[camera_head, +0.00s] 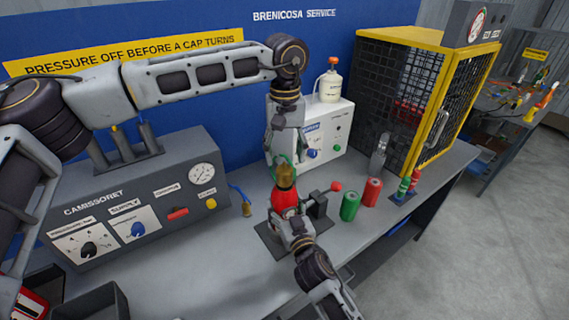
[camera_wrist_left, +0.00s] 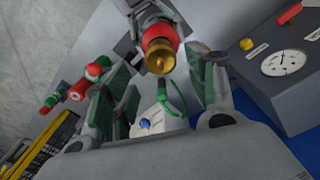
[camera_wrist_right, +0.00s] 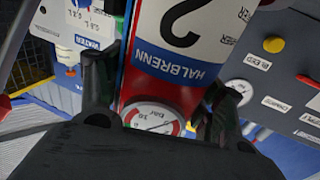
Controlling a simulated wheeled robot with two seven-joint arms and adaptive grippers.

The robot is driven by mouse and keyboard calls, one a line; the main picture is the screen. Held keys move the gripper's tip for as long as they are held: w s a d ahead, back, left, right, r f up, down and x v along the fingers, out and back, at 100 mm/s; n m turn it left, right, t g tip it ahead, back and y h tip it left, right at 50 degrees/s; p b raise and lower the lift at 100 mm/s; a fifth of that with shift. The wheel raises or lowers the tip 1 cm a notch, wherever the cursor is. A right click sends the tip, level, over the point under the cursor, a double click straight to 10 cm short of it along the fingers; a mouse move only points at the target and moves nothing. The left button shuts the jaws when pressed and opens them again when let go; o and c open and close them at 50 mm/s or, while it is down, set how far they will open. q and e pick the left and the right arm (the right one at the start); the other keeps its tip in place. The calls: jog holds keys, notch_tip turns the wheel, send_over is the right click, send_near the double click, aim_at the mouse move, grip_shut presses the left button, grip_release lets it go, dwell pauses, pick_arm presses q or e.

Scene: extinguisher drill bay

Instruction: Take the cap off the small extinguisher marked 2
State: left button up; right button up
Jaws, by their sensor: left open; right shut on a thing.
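The small red extinguisher (camera_head: 286,198) stands upright in a dark holder (camera_head: 318,207) on the bench, with its brass cap (camera_head: 285,175) on top. In the right wrist view its label (camera_wrist_right: 185,40) reads 2 and HALBRENN, above a round gauge (camera_wrist_right: 152,117). My right gripper (camera_head: 292,222) is shut on the extinguisher's body from the front. My left gripper (camera_head: 284,153) points down just above the cap, open. In the left wrist view the cap (camera_wrist_left: 160,55) lies between and beyond the open fingers; they appear apart from it.
A grey control panel (camera_head: 130,195) stands at left. Green (camera_head: 350,206) and red (camera_head: 371,191) cylinders stand to the right, near a yellow-framed mesh cage (camera_head: 400,90). A white box (camera_head: 325,130) carrying a white bottle (camera_head: 330,85) is behind. A dark tray (camera_head: 95,303) is at lower left.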

aim_at(284, 168)
pick_arm(q)
jog(key=m, duration=0.3)
jog(key=shift+d+m, duration=0.1)
jog(key=shift+m, duration=0.3)
jog(key=m, duration=0.4)
dwell(0.4)
jog(key=shift+f, duration=3.95)
jog(key=c, duration=1.1)
jog(key=shift+o, duration=0.2)
